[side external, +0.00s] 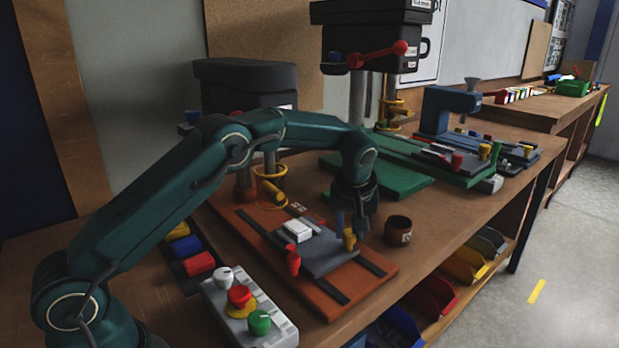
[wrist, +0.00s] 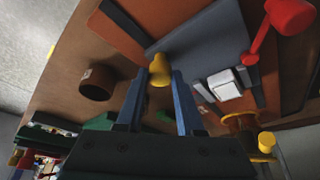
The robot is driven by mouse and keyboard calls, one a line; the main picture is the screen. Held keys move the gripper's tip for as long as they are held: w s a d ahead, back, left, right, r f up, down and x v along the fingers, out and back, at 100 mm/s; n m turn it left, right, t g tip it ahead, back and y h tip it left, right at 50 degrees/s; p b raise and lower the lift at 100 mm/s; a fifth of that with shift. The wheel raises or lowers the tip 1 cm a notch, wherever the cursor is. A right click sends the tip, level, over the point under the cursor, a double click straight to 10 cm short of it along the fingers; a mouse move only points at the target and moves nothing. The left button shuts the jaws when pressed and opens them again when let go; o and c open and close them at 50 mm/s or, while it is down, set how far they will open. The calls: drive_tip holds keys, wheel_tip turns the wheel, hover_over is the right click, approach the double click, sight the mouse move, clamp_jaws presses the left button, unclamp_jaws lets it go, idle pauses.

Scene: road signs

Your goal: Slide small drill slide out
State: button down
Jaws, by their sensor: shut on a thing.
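The small drill slide is a grey plate (side external: 332,252) on an orange-red base (side external: 333,300), with a white block (side external: 297,230) on top. A red-knobbed handle (side external: 292,260) stands at its near left. A yellow knob (side external: 349,240) stands at the slide's right edge. My gripper (side external: 346,228) points down at the yellow knob, its blue fingers shut on it. In the wrist view, the yellow knob (wrist: 159,70) sits between the two blue fingertips, with the grey plate (wrist: 205,50) beyond it.
A brown cup (side external: 398,230) stands on the bench just right of the base. A grey button box (side external: 250,310) with red and green buttons is at the front left. A green machine base (side external: 400,175) lies behind. Coloured bins (side external: 432,296) sit below the bench edge.

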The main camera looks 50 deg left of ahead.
drive_tip(key=d, duration=0.7)
drive_tip(key=shift+d, duration=0.25)
drive_tip(key=c, duration=0.5)
unclamp_jaws()
drive_tip(key=v, duration=0.5)
drive_tip(key=shift+r, duration=0.1)
